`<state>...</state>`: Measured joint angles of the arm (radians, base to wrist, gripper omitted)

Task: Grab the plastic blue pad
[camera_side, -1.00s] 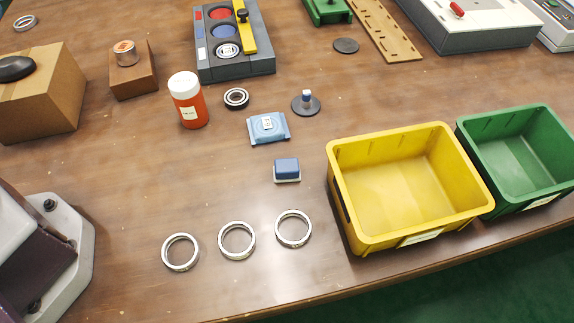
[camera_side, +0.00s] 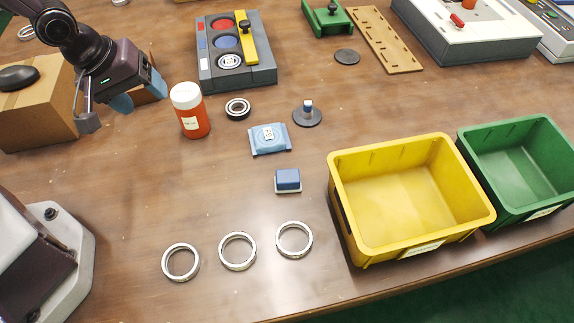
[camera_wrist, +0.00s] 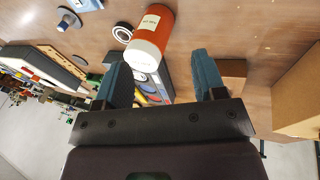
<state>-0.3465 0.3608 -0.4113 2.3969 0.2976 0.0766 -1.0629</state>
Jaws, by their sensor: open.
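Two blue things could be the pad. One is a light blue, plastic-looking packet with a white label (camera_side: 257,142), flat on the table in the middle of the side view. The other is a small darker blue block on a pale base (camera_side: 288,179), just in front of it. My gripper (camera_side: 106,112) is open and empty, above the table at the left beside the cardboard box, well left of both. In the wrist view my gripper (camera_wrist: 159,66) shows two spread blue fingers. A light blue patch at that view's top edge (camera_wrist: 88,4) seems to be the packet, mostly cut off.
An orange bottle with a white cap (camera_side: 193,117) stands between my gripper and the packet. A bearing (camera_side: 237,108) and a knobbed disc (camera_side: 307,117) lie near the packet. Yellow bin (camera_side: 345,222) and green bin (camera_side: 484,158) are right. Three rings (camera_side: 238,267) lie in front.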

